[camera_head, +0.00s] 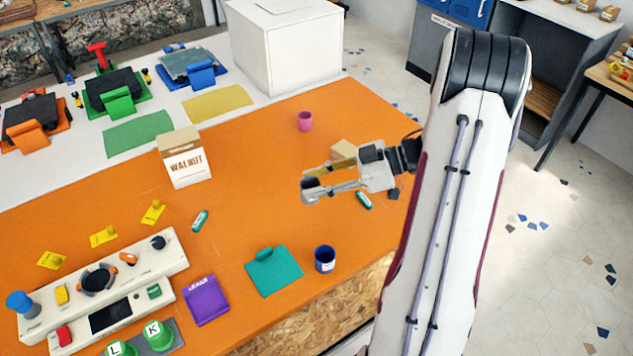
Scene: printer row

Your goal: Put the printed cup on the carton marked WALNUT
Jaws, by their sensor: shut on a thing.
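My gripper (313,187) is over the right part of the orange table, reaching in from the right. It is shut on a small grey cup with a dark opening (310,183), mostly hidden by the fingers. I cannot make out any print on it. The carton marked WALNUT (188,166), white with a brown top, stands upright to the left of my gripper, apart from it. A pink cup (305,121) stands behind my gripper, and a blue cup (325,260) stands in front of it.
A tan block (343,149) is just behind my gripper. A large white box (287,45) stands at the back. A control panel (105,290), purple (206,300) and teal pads (274,272) lie in front. The orange surface (250,180) between gripper and carton is clear.

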